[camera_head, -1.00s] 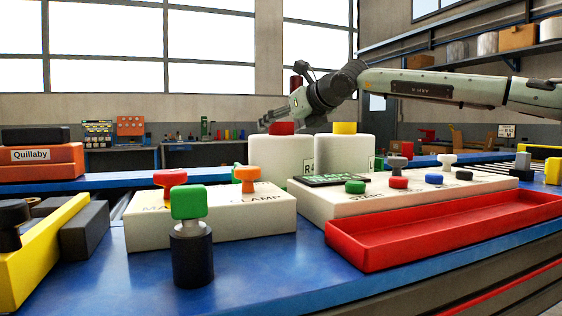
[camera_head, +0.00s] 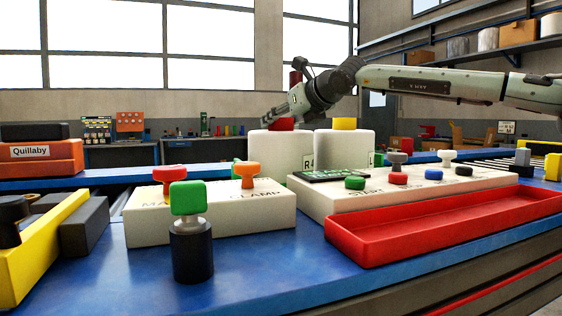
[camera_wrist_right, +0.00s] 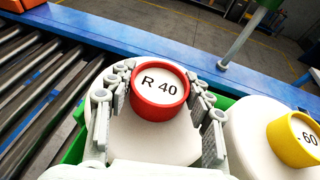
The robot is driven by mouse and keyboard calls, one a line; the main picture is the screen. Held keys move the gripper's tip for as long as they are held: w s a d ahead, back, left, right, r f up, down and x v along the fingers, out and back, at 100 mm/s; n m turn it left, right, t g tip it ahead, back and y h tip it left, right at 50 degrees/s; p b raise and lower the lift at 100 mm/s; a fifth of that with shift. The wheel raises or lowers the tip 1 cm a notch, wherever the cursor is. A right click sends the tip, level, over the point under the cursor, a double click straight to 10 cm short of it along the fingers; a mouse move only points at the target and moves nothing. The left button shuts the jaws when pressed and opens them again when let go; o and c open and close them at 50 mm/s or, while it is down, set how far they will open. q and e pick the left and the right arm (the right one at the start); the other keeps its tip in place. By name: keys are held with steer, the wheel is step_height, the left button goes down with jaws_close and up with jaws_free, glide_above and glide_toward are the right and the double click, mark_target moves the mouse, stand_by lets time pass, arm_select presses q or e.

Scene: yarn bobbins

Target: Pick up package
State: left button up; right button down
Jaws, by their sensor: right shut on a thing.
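A white yarn package with a red cap marked "R 40" (camera_wrist_right: 159,88) fills the middle of the right wrist view. In the head view its red cap (camera_head: 282,124) shows behind the white control boxes. My right gripper (camera_wrist_right: 157,110) has its grey fingers around the red cap, one on each side, and is shut on it. In the head view the right gripper (camera_head: 274,116) is over that package. A second white package with a yellow cap (camera_wrist_right: 297,138) stands beside it on the right; it also shows in the head view (camera_head: 344,124). My left gripper is not in view.
A green edge (camera_wrist_right: 75,148) lies around the packages, beside a roller conveyor (camera_wrist_right: 45,85) and blue rail (camera_wrist_right: 150,42). In front stand a white box with knobs (camera_head: 210,222), another control box (camera_head: 330,200), an empty red tray (camera_head: 440,228) and a green-topped knob (camera_head: 190,240).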

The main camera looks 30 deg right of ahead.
steer(key=shift+r, duration=0.75)
step_height(320, 180, up, 8)
steer(key=shift+f+p, duration=0.1)
steer(key=shift+p, duration=0.5)
steer(key=shift+r, duration=0.55)
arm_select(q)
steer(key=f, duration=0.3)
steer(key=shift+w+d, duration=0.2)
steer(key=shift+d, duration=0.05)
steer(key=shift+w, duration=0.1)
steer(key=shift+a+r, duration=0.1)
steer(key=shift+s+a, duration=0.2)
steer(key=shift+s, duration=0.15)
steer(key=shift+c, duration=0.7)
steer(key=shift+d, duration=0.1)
